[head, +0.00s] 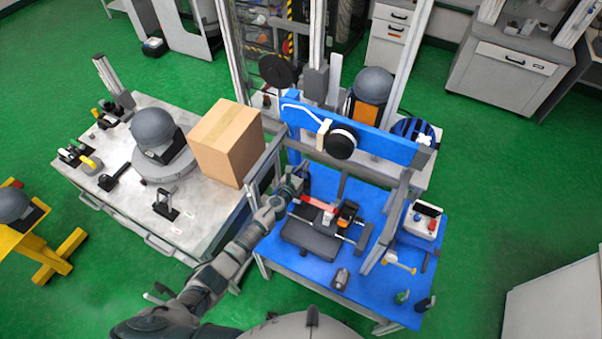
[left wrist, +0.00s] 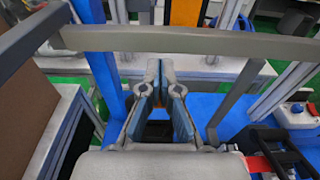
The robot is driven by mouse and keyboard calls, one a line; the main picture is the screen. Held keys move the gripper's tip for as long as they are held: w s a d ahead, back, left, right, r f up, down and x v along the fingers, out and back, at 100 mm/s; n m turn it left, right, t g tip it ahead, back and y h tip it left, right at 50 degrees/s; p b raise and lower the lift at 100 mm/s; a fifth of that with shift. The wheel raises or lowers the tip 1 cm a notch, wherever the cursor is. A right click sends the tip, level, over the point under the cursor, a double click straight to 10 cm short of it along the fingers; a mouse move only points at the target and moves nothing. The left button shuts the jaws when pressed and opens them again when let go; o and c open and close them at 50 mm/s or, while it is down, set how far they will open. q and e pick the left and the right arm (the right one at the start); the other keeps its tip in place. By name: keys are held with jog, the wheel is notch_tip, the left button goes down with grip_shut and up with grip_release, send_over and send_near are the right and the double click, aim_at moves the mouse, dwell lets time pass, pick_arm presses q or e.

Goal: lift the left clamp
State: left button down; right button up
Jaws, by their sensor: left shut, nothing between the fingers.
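My left gripper (head: 297,184) reaches in over the left side of the blue table, beside the black and grey fixture. In the left wrist view its two fingers (left wrist: 160,72) are close together and hold nothing. A red part (head: 318,203), which looks like the left clamp, lies on the fixture just right of the gripper, apart from it. A red piece also shows at the lower right of the left wrist view (left wrist: 260,163). I cannot tell the clamp's exact outline. A black part with orange (head: 347,211) sits to its right. My right gripper is not in view.
A grey bar (left wrist: 200,42) crosses above the fingers in the left wrist view. A blue beam (head: 375,143) spans behind the fixture. A cardboard box (head: 226,142) stands on the left bench.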

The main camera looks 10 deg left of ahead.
pick_arm(q)
jog(key=shift+w+r, duration=0.15)
jog(key=shift+w, duration=0.15)
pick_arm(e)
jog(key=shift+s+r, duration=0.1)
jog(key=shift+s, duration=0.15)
pick_arm(q)
jog(key=shift+a, duration=0.1)
jog(key=shift+w, duration=0.1)
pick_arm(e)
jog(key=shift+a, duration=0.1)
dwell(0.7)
